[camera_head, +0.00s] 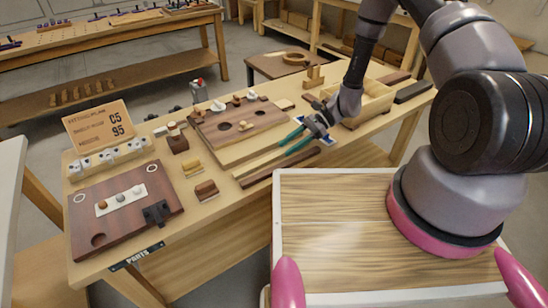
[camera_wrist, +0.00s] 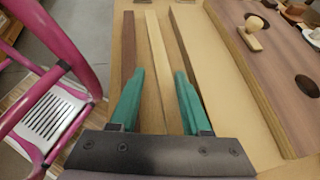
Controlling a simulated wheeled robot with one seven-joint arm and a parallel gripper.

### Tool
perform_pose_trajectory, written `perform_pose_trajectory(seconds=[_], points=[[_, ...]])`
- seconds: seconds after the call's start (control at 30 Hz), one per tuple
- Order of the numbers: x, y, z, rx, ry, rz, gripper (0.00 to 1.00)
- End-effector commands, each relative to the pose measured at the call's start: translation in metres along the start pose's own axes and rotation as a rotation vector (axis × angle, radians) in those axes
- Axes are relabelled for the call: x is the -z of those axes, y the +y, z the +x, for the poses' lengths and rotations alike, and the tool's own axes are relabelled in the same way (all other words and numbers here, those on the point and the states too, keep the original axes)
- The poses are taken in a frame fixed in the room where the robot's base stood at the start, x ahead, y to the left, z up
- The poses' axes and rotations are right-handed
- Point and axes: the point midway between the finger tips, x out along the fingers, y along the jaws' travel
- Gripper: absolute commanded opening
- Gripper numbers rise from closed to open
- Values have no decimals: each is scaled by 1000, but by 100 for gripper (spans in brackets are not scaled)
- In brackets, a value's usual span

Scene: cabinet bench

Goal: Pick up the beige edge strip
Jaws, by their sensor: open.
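The beige edge strip (camera_wrist: 156,52) is a long, thin, pale strip, seen in the wrist view between two darker brown strips. One dark strip (camera_wrist: 128,42) lies to its left and another (camera_wrist: 188,48) to its right. My gripper (camera_wrist: 159,74) has its two teal fingers spread apart with nothing held between them. In the wrist view the beige strip runs between the fingers; I cannot tell how far above it they are. In the head view my gripper (camera_head: 289,143) is over the front part of the bench, near the strips, and the beige strip is hard to pick out there.
A wooden board with holes (camera_head: 238,127) lies just behind the strips. A wooden box (camera_head: 368,104) stands to the right of my gripper. Several small blocks, a dark panel (camera_head: 152,188) and a sign (camera_head: 97,124) occupy the left part of the bench.

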Motion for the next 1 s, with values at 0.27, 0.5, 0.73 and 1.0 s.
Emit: perform_pose_trajectory(seconds=[0.27, 0.5, 0.73, 1.0], points=[[1, -1, 40, -3, -1, 0, 48], [1, -2, 44, 0, 0, 0, 48], [1, -2, 44, -1, 0, 1, 0], [1, -2, 44, -1, 1, 0, 0]])
